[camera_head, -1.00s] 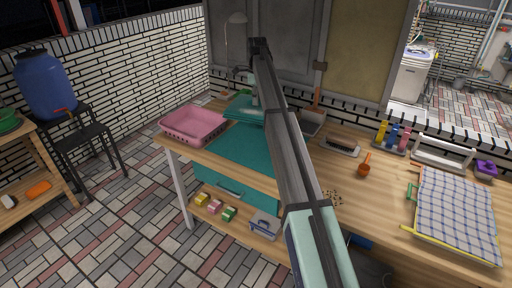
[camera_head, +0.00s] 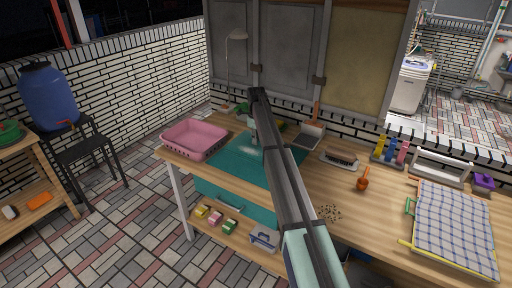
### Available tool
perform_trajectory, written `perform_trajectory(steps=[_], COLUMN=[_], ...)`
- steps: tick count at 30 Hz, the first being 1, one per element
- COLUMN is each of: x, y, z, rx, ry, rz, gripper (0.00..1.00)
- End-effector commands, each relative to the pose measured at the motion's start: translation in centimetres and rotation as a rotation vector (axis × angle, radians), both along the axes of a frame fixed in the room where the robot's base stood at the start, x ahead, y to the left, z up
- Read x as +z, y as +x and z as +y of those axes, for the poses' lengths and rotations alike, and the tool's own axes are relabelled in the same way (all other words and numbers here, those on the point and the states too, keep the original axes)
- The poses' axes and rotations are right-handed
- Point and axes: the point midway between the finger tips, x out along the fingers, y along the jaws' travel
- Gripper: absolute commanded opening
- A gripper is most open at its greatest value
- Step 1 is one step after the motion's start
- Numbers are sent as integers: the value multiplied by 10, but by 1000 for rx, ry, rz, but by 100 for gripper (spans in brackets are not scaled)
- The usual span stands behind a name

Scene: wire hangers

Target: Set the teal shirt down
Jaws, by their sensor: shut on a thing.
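A teal cloth area (camera_head: 232,165) lies on the wooden workbench, just right of the pink basket. I cannot clearly separate the teal shirt from a mat of the same colour under it. My gripper (camera_head: 251,146) is low over the back part of this teal area, pointing down and shut on the teal shirt. The fingertips are small and partly merged with the cloth, and my arm hides the area to their right.
The pink basket (camera_head: 194,139) stands left of the cloth. A dustpan (camera_head: 309,136), a brush (camera_head: 339,159), an orange ladle (camera_head: 363,180) and a checked cloth on a rack (camera_head: 453,225) are to the right. Bare wood lies mid-bench.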

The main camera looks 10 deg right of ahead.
Motion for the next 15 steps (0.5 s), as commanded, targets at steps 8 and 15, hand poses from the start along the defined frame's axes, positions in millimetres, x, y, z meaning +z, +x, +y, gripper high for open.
perform_trajectory(steps=[8, 15], x=[-17, -47], y=[0, 0], z=[0, 0], rx=[0, 0], ry=[0, 0], rz=[1, 1], gripper=[0, 0])
